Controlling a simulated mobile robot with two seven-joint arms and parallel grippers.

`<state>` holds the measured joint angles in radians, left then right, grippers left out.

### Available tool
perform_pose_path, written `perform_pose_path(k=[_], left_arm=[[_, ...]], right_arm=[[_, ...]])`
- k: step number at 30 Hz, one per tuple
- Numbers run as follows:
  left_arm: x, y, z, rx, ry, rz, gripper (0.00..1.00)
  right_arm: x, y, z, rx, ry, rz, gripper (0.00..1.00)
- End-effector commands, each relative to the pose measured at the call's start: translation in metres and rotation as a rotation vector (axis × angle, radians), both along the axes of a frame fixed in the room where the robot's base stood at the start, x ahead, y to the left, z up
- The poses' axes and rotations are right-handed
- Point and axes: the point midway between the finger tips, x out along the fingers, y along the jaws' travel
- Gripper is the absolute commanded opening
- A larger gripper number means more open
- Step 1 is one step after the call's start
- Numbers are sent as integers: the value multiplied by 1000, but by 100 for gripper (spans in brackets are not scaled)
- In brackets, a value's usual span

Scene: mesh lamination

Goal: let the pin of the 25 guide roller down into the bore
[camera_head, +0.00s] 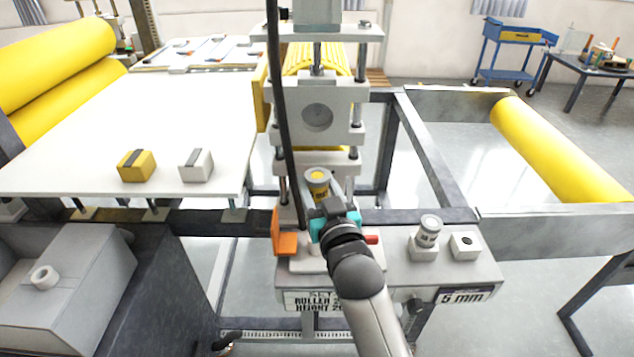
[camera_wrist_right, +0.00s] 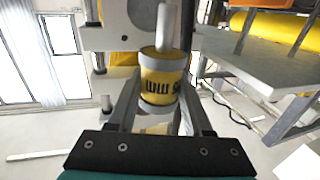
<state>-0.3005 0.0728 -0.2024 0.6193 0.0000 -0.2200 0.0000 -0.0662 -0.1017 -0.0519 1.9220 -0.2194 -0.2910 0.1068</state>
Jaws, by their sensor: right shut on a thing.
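The 25 guide roller (camera_head: 318,186) is a short cylinder with a yellow band and pale ends. My right gripper (camera_head: 330,216) is shut on it in front of the machine column. In the right wrist view the roller (camera_wrist_right: 163,75) sits between the two fingers (camera_wrist_right: 158,112); its lettering looks upside down and its grey pin (camera_wrist_right: 166,28) points to the top of the picture. Below the gripper is a pale base plate (camera_head: 300,264). The gripper hides much of that plate, and I cannot see a bore there or whether the pin touches it. My left gripper is not in view.
An orange block (camera_head: 286,240) stands close left of my right gripper. To the right, a grey roller (camera_head: 429,229) stands in a pale block beside another block with a dark hole (camera_head: 466,243). A yellow block (camera_head: 137,166) and a white block (camera_head: 196,165) sit on the white table.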

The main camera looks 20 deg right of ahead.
Motion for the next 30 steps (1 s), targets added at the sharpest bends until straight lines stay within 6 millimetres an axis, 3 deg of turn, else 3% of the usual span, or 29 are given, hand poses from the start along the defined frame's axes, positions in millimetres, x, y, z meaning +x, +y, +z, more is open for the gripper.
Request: perform_pose_path(k=[3, 19, 30], left_arm=[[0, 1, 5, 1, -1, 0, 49], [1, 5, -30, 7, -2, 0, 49], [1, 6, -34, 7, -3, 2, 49]], right_arm=[[0, 0, 1, 1, -2, -1, 0], [0, 0, -50, 1, -1, -1, 0], [0, 0, -57, 0, -3, 0, 0]])
